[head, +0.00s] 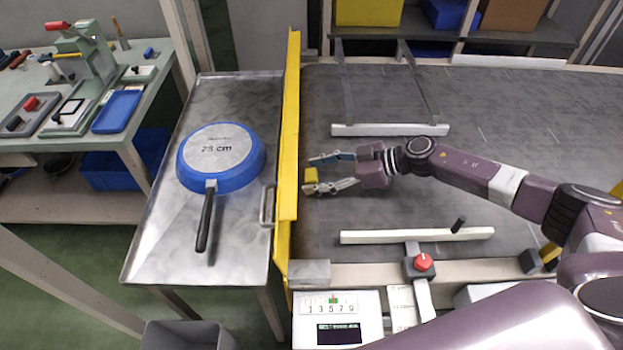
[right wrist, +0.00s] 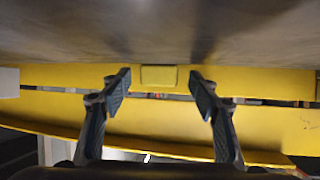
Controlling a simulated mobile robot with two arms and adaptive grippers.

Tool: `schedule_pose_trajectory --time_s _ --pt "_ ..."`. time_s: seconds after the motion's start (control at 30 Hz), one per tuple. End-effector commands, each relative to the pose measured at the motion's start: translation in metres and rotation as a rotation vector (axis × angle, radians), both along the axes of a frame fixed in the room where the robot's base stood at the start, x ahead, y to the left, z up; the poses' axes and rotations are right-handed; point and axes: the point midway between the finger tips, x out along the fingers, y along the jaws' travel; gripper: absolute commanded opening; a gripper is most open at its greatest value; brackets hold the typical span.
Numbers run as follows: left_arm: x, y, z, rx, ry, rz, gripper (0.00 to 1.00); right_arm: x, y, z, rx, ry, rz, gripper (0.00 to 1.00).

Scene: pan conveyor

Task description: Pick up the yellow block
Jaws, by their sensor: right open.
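The small yellow block (head: 311,176) lies on the dark conveyor belt, close to the yellow guard on its left. My right gripper (head: 325,172) points left at the block and is open. In the head view the block shows at the fingertips, nearer the lower finger. In the right wrist view the block (right wrist: 158,75) appears between the two spread fingertips (right wrist: 160,82), with a gap on each side. I cannot tell how far the fingers reach around it. My left gripper is not in view.
A yellow guard (head: 290,140) separates the belt (head: 390,90) from a metal table (head: 150,255) holding a blue pan (head: 221,158). White bars (head: 390,130) and (head: 418,235) lie across the belt above and below the gripper. A control panel (head: 338,320) stands at the front.

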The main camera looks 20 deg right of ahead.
Motion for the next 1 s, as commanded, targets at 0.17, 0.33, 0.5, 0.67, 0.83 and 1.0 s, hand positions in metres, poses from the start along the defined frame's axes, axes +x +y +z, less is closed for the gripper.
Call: schedule_pose_trajectory --time_s 0.17,0.33,0.5,0.67,0.83,1.0 --pt "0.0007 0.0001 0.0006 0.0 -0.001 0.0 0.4 -0.0002 -0.0004 0.0004 0.0 0.0 0.0 0.46" --pt "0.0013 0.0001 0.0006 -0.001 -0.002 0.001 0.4 -0.0003 -0.0006 0.0003 0.0 0.0 0.0 0.27" --pt "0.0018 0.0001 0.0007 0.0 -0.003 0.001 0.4 -0.0004 -0.0007 0.0002 -0.001 0.0 0.0 0.22" --pt "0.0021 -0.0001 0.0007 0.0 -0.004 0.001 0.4 -0.0003 -0.0008 0.0002 0.0 0.0 0.0 0.22" --pt "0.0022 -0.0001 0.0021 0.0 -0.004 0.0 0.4 -0.0003 -0.0008 0.0015 -0.001 0.0 0.0 0.22" --pt "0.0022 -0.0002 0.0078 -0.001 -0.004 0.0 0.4 -0.0002 -0.0007 0.0066 0.0 0.0 0.0 0.22"
